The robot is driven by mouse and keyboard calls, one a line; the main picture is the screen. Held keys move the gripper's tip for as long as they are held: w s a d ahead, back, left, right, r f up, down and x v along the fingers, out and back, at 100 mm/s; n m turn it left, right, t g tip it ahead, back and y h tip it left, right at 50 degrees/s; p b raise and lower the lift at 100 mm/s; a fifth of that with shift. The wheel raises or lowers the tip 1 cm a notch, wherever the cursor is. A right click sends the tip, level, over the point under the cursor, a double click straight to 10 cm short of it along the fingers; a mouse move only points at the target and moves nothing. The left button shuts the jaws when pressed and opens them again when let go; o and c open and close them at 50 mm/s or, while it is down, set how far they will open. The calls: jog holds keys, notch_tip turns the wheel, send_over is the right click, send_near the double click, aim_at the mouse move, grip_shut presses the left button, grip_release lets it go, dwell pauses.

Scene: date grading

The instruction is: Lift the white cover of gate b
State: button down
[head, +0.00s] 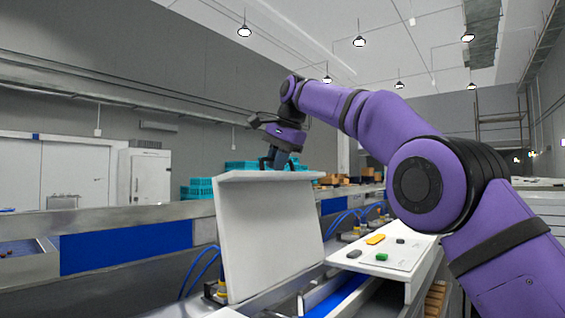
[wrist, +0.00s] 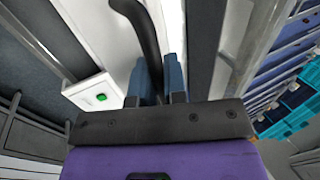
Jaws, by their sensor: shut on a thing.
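The white cover (head: 268,235) stands raised and tilted, nearly upright, above the metal line in the head view. A black handle sits on its top ledge. My gripper (head: 277,158) is at that ledge, fingers pointing down. In the wrist view my gripper (wrist: 157,78) has its two blue-grey fingers shut on the black handle (wrist: 144,35), which runs between them. No letter marking the gate is readable. The cover hides part of the line behind it.
A white control panel (head: 402,258) with green, orange and dark buttons stands right of the cover; its green button (wrist: 101,97) shows in the wrist view. Blue hoses and a metal rail lie near the cover. Teal crates (head: 201,188) stand behind.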

jog(key=c, duration=1.2)
grip_release()
jog(key=shift+r, duration=0.1)
jog(key=shift+v, duration=1.55)
jog(key=shift+s+d, duration=1.2)
jog(key=shift+d, duration=0.4)
jog(key=shift+s+d, duration=1.2)
jog(key=shift+d, duration=0.4)
jog(key=shift+s+d, duration=1.2)
jog(key=shift+d, duration=0.4)
